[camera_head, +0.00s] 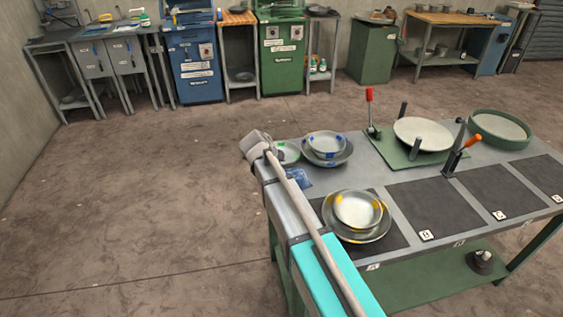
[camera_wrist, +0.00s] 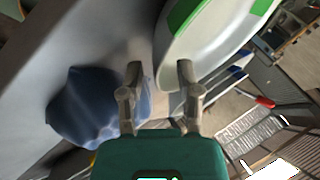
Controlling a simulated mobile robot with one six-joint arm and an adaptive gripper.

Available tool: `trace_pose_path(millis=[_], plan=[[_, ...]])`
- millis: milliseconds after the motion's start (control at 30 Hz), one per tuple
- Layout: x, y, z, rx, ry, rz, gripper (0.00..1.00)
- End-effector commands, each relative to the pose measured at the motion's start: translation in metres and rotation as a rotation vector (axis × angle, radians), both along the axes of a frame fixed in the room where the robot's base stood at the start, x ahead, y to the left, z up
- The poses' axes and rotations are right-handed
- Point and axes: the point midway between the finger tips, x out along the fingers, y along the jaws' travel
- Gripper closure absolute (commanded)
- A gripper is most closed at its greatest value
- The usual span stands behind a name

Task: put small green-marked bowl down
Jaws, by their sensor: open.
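The small green-marked bowl (camera_head: 290,153) is pale with green patches on its rim. It shows at the far left corner of the table, partly hidden behind my gripper (camera_head: 268,147). In the wrist view the bowl (camera_wrist: 222,42) fills the upper middle, cut off by the top edge. My gripper (camera_wrist: 160,72) is open, and the bowl's near rim lies between the two fingertips in the picture. The right fingertip overlaps the bowl wall; contact is unclear. I cannot tell whether the bowl's base rests fully on the table (camera_head: 297,207).
A blue-marked bowl (camera_head: 326,142) on a larger dish stands just right. A crumpled blue cloth (camera_head: 298,178) lies in front; it also shows in the wrist view (camera_wrist: 90,108). Yellow-marked bowls (camera_head: 357,209) stand nearer. Dark mats (camera_head: 436,205) to the right are bare.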

Motion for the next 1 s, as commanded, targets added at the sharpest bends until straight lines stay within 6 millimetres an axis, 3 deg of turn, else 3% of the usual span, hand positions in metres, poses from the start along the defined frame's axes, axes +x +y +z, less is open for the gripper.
trace_pose_path(millis=[567,800,1000], plan=[[0.0003,-0.0004,-0.0003,0.000,0.000,0.000,0.56],[0.0003,-0.0004,-0.0003,0.000,0.000,0.000,0.99],[0.0003,-0.0004,-0.0003,0.000,0.000,0.000,1.00]])
